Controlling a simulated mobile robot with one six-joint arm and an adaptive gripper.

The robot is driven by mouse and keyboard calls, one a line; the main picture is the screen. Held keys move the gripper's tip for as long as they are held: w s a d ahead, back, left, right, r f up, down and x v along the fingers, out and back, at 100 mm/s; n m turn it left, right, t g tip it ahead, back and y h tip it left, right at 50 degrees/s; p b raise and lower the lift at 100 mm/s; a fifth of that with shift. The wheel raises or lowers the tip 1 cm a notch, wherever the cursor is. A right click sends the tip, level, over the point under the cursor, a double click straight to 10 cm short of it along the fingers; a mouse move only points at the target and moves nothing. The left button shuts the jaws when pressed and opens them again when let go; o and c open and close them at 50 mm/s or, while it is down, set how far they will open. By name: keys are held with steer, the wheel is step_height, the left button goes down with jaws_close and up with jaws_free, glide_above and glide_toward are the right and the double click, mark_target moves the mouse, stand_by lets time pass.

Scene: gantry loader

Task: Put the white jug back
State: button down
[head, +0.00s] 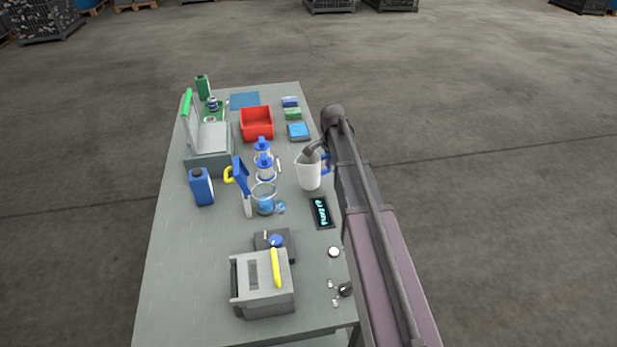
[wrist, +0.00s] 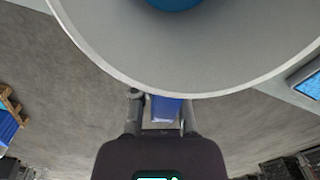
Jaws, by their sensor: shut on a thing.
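The white jug (head: 309,172) is upright near the right edge of the table, with its blue handle (head: 326,164) toward my arm. In the wrist view the jug (wrist: 230,65) fills the top, seen from above its wide rim, with something blue inside. My gripper (wrist: 162,112) is shut on the blue handle (wrist: 166,108), which sits between the two fingers. In the head view my arm's end partly covers the handle. I cannot tell whether the jug's base touches the table.
A dark panel with glowing teal marks (head: 321,213) lies just in front of the jug. Blue-and-white canisters (head: 264,167) and a clear vessel (head: 265,199) stand to its left. A red bin (head: 257,124) and a blue-topped block (head: 298,131) are behind. A grey box (head: 262,285) stands in front.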

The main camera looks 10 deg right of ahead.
steer(key=s+r+m+p, duration=0.2)
steer(key=s+m, duration=0.1)
steer(key=s, duration=0.8)
steer(key=shift+s+a+r, duration=0.2)
steer(key=shift+a, duration=0.15)
steer(key=w+d+f+b, duration=0.1)
steer(key=w, duration=1.3)
steer(key=shift+w+d+f, duration=0.2)
steer(key=shift+w+d, duration=0.1)
steer(key=shift+w+d+f+b, duration=0.1)
steer(key=shift+w+f+b, duration=0.25)
steer(key=shift+w, duration=0.35)
steer(key=shift+f+b, duration=1.45)
steer(key=shift+b, duration=0.05)
steer(key=shift+f, duration=0.1)
